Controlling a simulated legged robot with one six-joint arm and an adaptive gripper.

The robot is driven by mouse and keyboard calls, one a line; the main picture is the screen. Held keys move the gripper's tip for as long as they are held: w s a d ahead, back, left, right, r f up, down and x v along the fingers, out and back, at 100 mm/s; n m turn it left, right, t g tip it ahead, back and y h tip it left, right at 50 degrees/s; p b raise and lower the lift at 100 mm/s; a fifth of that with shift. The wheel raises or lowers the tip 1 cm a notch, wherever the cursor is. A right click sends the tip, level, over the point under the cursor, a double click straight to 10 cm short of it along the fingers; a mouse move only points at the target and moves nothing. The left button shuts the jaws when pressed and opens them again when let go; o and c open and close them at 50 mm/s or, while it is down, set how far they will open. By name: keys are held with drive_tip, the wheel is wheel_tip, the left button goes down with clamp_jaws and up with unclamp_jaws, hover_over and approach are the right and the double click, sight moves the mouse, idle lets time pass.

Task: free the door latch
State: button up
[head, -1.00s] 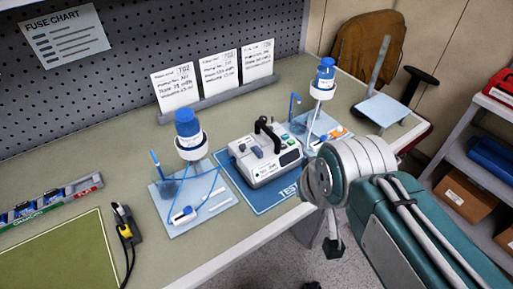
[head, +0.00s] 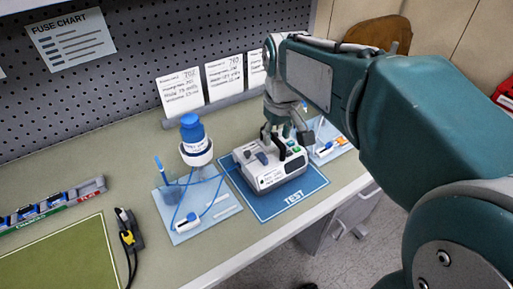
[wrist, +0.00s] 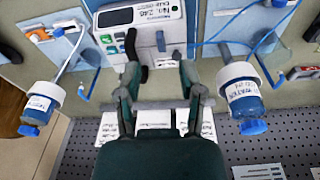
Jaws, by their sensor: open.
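The white infusion pump (head: 268,178) sits on a blue mat marked TEST (head: 292,203). It also shows at the top of the wrist view (wrist: 145,14). A small grey-blue lever (head: 262,158) stands on its top and shows in the wrist view (wrist: 160,41). I cannot tell for sure whether this is the door latch. A black handle (wrist: 131,47) is next to the lever, partly covered by a finger. My gripper (head: 285,134) is over the back of the pump, fingers pointing down. Its fingers are apart in the wrist view (wrist: 160,88), with nothing held between them.
A blue-capped bottle on a stand (head: 195,142) rises left of the pump, with blue tubing on a pale tray (head: 215,213). Another pale tray (head: 337,151) lies to the right. Cards (head: 224,77) stand behind.

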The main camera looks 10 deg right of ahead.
drive_tip(key=n+g, duration=0.1)
hover_over(265, 157)
wheel_tip(265, 157, down, 2)
wheel_tip(265, 157, down, 11)
drive_tip(key=shift+f, duration=0.15)
clamp_jaws()
